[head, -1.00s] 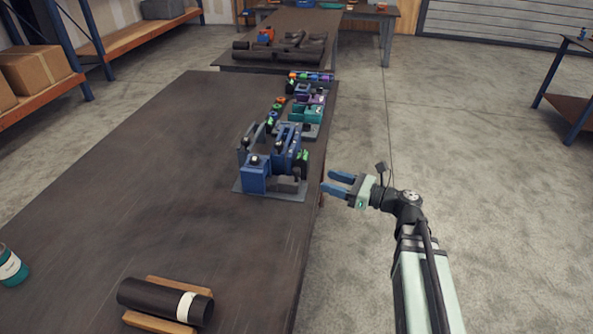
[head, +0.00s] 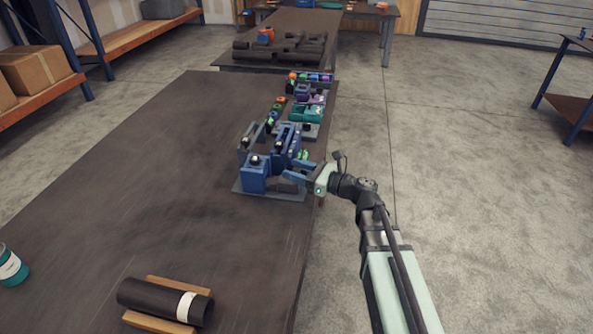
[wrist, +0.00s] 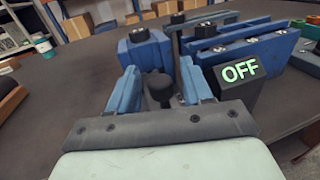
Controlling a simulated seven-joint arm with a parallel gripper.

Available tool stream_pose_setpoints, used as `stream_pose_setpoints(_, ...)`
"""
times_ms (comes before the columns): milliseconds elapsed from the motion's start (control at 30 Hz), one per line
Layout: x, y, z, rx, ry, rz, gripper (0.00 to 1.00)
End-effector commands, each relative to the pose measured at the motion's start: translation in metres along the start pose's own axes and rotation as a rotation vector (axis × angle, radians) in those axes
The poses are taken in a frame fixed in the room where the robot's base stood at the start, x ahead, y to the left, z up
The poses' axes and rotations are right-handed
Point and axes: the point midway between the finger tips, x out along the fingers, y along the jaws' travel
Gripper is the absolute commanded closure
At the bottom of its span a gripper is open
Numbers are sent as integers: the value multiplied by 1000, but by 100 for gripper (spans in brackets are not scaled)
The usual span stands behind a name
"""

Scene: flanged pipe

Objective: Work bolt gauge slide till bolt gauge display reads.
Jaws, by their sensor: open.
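The bolt gauge, a blue and grey fixture on a flat base plate (head: 240,187), stands near the right edge of the long dark table. Its display (wrist: 240,70) reads OFF in green letters in the wrist view. A dark upright knob (wrist: 158,88), which looks like the slide's handle, stands in front of the blue body (wrist: 146,50). My gripper (head: 288,175) is at the gauge's right side. In the wrist view my gripper (wrist: 158,92) is open, with one blue finger on each side of the knob. Whether either finger touches it, I cannot tell. The knob's lower part is hidden by the gripper.
A black pipe (head: 150,298) lies on wooden blocks at the table's front. A teal can (head: 10,266) stands at the left. Several coloured fixtures (head: 305,113) line the table behind the gauge. The table's middle is clear.

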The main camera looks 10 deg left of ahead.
Motion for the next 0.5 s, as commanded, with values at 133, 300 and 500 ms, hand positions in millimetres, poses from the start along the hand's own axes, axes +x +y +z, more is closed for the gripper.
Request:
stream_pose_setpoints(133,1,0,0,0,0,0,50)
stream_pose_setpoints(300,1,0,0,0,0,0,54)
stream_pose_setpoints(500,1,0,0,0,0,0,73)
